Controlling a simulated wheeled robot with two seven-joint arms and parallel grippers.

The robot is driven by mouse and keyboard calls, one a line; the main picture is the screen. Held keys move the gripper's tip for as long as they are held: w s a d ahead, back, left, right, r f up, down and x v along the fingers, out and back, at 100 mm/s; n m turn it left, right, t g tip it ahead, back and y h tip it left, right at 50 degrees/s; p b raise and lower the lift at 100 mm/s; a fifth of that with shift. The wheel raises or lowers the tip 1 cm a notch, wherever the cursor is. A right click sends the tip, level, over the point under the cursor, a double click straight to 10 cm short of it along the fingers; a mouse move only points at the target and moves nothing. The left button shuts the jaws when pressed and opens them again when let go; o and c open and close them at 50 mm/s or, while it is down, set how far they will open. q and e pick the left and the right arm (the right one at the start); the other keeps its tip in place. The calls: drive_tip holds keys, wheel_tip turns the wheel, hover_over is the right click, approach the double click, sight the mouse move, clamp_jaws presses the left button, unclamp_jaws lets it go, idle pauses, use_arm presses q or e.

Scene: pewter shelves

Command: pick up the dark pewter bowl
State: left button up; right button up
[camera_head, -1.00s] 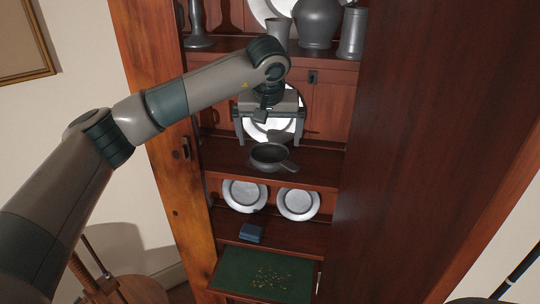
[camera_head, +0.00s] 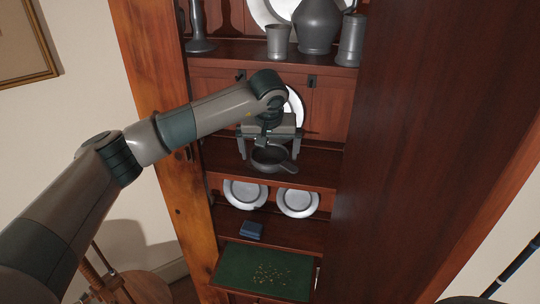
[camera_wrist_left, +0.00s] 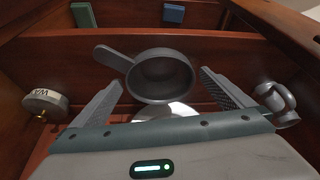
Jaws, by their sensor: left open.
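The dark pewter bowl (camera_head: 268,163), round with a short handle, sits on the middle shelf of the cabinet. My left gripper (camera_head: 269,150) is above it, pointing down, open and empty, with one finger to each side of the bowl. In the left wrist view the bowl (camera_wrist_left: 162,78) lies between the two spread finger tips, its handle pointing to the upper left. I see no clear contact between fingers and bowl. My right gripper is not in view.
The middle shelf (camera_head: 318,166) also holds a round tin (camera_wrist_left: 45,102) and a small pewter cup (camera_wrist_left: 277,104), to either side of the gripper. A pale plate (camera_head: 294,104) leans behind. Two plates and a blue box (camera_head: 251,230) are below. A dark wood panel (camera_head: 430,150) bounds the right.

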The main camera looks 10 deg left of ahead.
use_arm(q)
drive_tip(key=shift+p+x, duration=0.45)
drive_tip(key=shift+x, duration=0.5)
drive_tip(key=shift+w+f, duration=0.2)
drive_tip(key=shift+f, duration=0.3)
drive_tip(key=c, duration=1.1)
drive_tip(key=shift+r, duration=0.15)
